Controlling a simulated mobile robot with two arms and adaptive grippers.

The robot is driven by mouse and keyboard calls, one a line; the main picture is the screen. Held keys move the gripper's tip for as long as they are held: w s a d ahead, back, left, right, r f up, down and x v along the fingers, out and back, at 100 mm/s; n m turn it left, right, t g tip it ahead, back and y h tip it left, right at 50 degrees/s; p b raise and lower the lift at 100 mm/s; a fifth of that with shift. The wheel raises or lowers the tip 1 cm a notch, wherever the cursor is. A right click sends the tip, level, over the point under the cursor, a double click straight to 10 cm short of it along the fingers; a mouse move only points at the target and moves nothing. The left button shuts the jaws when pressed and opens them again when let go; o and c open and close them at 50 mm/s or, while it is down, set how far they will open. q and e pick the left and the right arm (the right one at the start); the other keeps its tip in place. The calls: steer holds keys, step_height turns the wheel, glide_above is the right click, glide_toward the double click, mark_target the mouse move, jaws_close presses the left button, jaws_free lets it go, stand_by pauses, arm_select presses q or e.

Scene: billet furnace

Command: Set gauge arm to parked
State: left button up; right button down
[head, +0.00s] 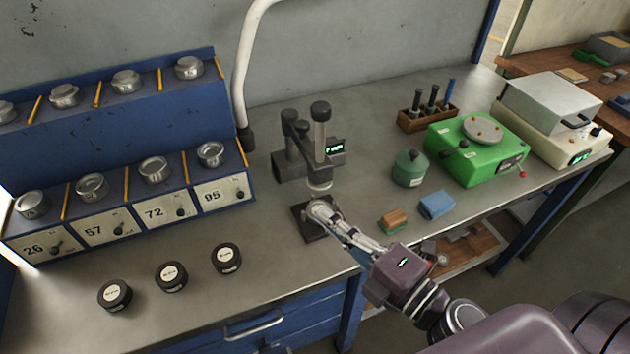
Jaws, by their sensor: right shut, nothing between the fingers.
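The gauge (319,135) stands at the middle of the bench. It has a dark post on the left, an arm reaching to an upright barrel with a round black knob on top, and a small lit green display. Its pale lower end hangs above a dark square base plate (307,226). My right gripper (319,208) comes in from the lower right. Its fingers are shut and empty, just below the barrel's lower end and in front of the plate. I cannot tell whether they touch either. My left gripper is not in view.
A blue rack (128,232) with metal pots and numbered panels stands at left, with three black round pucks (171,276) before it. The bench's back middle is clear.

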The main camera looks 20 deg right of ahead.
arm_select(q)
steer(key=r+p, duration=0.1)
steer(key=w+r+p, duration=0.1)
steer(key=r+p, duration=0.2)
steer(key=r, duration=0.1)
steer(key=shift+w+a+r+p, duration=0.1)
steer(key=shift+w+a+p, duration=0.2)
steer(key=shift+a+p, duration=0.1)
arm_select(e)
steer(key=w, duration=0.8)
steer(key=shift+w+d, duration=0.25)
steer(key=shift+d, duration=0.1)
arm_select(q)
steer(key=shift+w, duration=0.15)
arm_select(e)
steer(key=shift+d, duration=0.1)
